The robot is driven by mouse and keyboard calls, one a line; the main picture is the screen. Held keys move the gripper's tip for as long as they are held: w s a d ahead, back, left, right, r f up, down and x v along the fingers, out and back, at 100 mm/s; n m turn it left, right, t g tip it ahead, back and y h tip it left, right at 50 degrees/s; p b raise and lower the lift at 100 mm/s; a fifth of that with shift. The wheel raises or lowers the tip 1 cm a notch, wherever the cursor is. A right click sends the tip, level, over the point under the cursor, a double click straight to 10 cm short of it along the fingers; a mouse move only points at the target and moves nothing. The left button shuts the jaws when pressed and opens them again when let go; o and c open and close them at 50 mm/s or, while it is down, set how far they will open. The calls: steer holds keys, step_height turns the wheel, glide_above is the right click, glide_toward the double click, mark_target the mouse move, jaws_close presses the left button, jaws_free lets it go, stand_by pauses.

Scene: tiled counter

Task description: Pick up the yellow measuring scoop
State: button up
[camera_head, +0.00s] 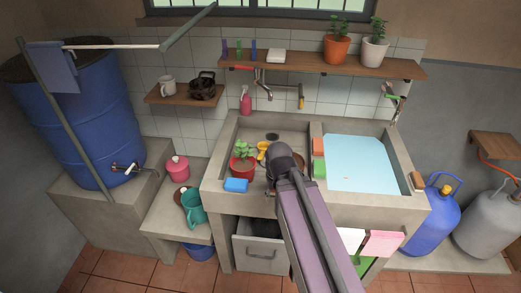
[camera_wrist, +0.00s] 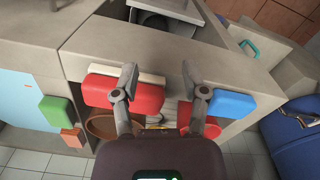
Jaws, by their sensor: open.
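The yellow measuring scoop (camera_head: 262,149) lies in the left part of the concrete sink, just left of my arm's end in the head view. In the wrist view only a small yellow sliver (camera_wrist: 155,127) shows, low between the finger bases; the rest is hidden by my gripper's body. My gripper (camera_wrist: 157,76) is open, with its two fingers spread and nothing between the tips. The fingers are over the sink's front area, and their contact with nearby things cannot be told. In the head view the fingers are hidden behind my arm.
A red potted plant (camera_head: 243,163) stands left of the scoop, with a blue sponge (camera_head: 236,185) on the front rim. A red block (camera_wrist: 135,95) and a brown bowl (camera_wrist: 101,127) are close to one finger. Green (camera_head: 319,169) and orange (camera_head: 318,146) blocks sit on the divider.

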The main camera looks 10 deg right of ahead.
steer(key=shift+o, duration=1.4)
steer(key=shift+w, duration=0.15)
step_height(320, 180, up, 6)
steer(key=m+p, duration=0.4)
steer(key=p, duration=0.2)
glide_above(260, 157)
steer(key=shift+a+f, duration=0.15)
step_height(260, 157, down, 8)
steer(key=b, duration=0.8)
steer(key=shift+f+b, duration=0.25)
steer(key=shift+b, duration=0.15)
steer(key=shift+f, duration=0.15)
steer(key=shift+w+f+b, duration=0.15)
steer(key=shift+f+b, duration=2.35)
steer(key=shift+b, duration=0.15)
